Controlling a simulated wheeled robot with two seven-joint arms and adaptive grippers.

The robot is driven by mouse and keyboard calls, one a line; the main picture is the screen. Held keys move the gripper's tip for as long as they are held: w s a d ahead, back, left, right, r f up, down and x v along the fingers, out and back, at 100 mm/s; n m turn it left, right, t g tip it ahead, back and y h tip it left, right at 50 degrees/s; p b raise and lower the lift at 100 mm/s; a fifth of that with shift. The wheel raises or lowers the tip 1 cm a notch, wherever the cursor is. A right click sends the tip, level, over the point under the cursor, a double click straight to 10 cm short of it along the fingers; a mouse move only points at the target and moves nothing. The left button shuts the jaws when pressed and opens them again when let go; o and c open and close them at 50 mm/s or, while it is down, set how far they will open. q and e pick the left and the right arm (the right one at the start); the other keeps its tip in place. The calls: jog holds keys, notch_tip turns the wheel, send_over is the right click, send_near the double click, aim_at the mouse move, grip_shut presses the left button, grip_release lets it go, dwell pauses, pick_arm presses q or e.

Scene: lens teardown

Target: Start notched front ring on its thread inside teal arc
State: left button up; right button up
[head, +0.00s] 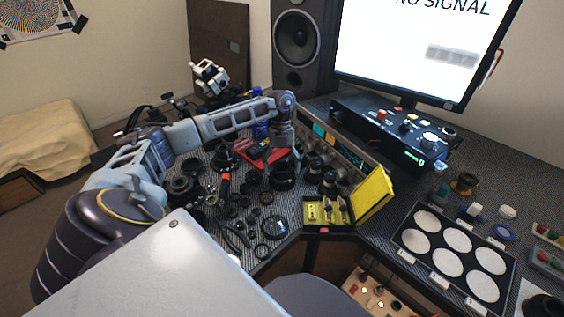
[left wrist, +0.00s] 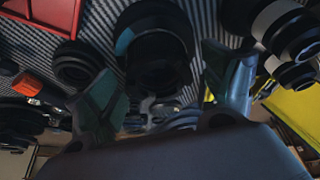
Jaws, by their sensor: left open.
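My left gripper (head: 284,152) points down over the bench, just above a black lens barrel (head: 282,178). In the left wrist view my open fingers (left wrist: 165,85) stand on either side of a dark round lens part (left wrist: 158,62). A teal arc mark (left wrist: 124,41) shows on its upper left rim. I cannot tell whether the fingers touch it. I cannot make out the notched front ring as a separate piece from the barrel, nor whether it is on its thread. My right gripper is not in view.
Several black lens rings (head: 187,190) crowd the bench left of the gripper. A red tray (head: 252,155) lies close behind. A yellow tool case (head: 372,194) stands open at right, with a black tray of white discs (head: 411,242) beyond it. Pliers (head: 236,234) lie near the front edge.

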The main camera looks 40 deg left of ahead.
pick_arm(q)
jog(key=v, duration=1.2)
dwell(0.3)
dwell(0.7)
notch_tip(320, 180, up, 9)
jog(key=p, duration=0.9)
jog(key=shift+r+p, duration=0.45)
jog(key=shift+p, duration=0.1)
